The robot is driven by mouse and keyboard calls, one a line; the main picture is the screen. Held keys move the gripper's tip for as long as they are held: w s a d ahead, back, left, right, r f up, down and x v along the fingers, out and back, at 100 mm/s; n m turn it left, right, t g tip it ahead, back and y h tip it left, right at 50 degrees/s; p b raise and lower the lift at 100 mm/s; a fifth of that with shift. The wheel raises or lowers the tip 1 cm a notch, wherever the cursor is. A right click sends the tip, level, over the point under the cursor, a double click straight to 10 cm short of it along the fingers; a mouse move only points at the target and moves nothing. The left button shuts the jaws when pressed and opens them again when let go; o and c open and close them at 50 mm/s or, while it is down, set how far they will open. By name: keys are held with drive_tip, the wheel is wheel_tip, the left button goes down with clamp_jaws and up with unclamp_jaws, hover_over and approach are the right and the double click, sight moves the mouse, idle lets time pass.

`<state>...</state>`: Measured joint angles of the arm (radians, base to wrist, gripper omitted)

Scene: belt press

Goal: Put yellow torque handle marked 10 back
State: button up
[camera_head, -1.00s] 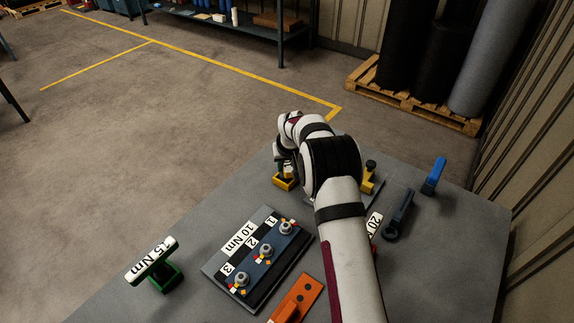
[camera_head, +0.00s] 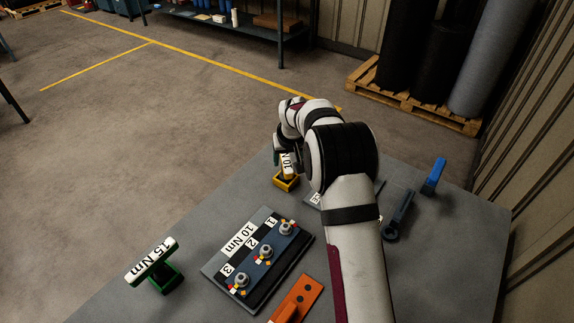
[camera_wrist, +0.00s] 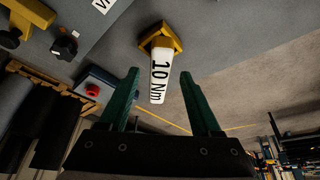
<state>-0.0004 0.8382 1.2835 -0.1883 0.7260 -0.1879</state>
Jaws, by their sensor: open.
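The handle marked 10 Nm (camera_wrist: 160,76) stands in a yellow holder (camera_wrist: 162,38) in the wrist view. Its white label faces the camera. In the head view the handle (camera_head: 288,164) stands in the yellow holder (camera_head: 286,183) near the far edge of the table, partly covered by my gripper. My gripper (camera_wrist: 160,80) is open. Its two green fingers lie on either side of the handle, with a visible gap on both sides. In the head view my wrist and arm hide most of the gripper (camera_head: 279,152).
A 10 Nm board (camera_head: 256,258) with three bolts lies mid-table. An orange plate (camera_head: 298,299), dark wrench (camera_head: 398,218) and blue tool (camera_head: 434,176) are nearby. A red button (camera_wrist: 93,90) shows in the wrist view.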

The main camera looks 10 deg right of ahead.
drive_tip(key=v, duration=0.5)
drive_tip(key=shift+s+r, duration=0.1)
drive_tip(key=shift+r, duration=0.3)
drive_tip(key=s+a+r+m+g, duration=0.1)
drive_tip(key=s+r, duration=0.3)
drive_tip(key=s, duration=0.5)
drive_tip(key=s+r+m+g, duration=0.1)
drive_tip(key=s+r, duration=0.3)
drive_tip(key=s, duration=0.6)
drive_tip(key=s+a+f+m+g+y, duration=0.1)
drive_tip(key=s, duration=1.1)
drive_tip(key=s+a+f+m+g, duration=0.1)
drive_tip(key=s+m, duration=0.1)
drive_tip(key=s, duration=1)
drive_tip(key=shift+s+a+f+m+g+y, duration=0.2)
drive_tip(key=shift+a+f+m+g+y, duration=0.1)
drive_tip(key=shift+g+y, duration=0.1)
drive_tip(key=shift+d, duration=0.1)
